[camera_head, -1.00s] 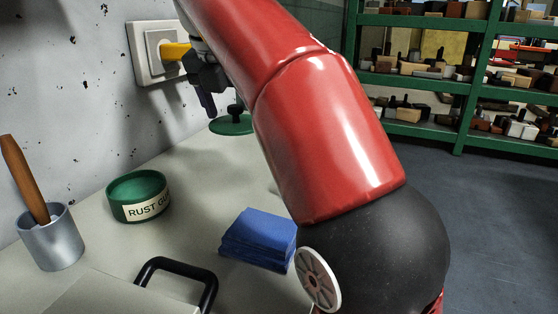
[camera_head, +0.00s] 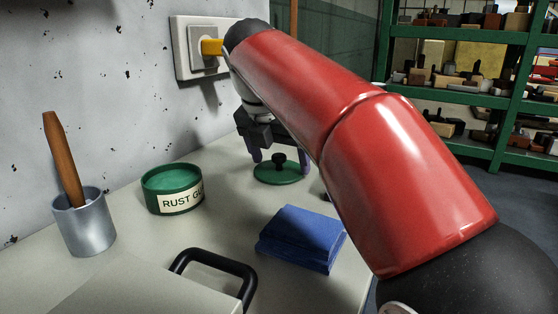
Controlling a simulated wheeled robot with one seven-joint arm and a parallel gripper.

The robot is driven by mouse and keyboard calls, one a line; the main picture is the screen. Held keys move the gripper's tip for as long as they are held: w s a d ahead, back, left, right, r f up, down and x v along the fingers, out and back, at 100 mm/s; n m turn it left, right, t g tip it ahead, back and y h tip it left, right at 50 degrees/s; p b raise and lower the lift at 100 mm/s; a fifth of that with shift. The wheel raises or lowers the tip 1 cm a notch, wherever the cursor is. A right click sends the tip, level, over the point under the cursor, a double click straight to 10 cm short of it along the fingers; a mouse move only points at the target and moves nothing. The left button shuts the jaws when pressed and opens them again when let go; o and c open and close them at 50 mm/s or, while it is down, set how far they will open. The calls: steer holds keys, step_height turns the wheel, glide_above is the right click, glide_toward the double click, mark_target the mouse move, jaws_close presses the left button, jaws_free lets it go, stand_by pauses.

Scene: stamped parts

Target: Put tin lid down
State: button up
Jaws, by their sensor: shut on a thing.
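The tin lid (camera_head: 280,175) is a flat green disc with a black knob, at or close above the worktop, right of the tin; whether it touches is unclear. My gripper (camera_head: 279,160) is over it, with dark fingers either side of the knob, shut on the lid. The contact is small and partly hidden by my arm. The green tin (camera_head: 172,187), labelled "RUST GU…", stands open on the worktop to the left of the lid, apart from it.
A folded blue cloth (camera_head: 302,238) lies in front of the lid. A grey cup (camera_head: 84,224) with a wooden handle (camera_head: 63,160) stands at left. A black handle (camera_head: 222,262) rises in the foreground.

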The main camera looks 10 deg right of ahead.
steer(key=o, duration=0.9)
steer(key=shift+c, duration=0.2)
steer(key=p+v, duration=0.4)
steer(key=v, duration=0.8)
steer(key=shift+s, duration=0.15)
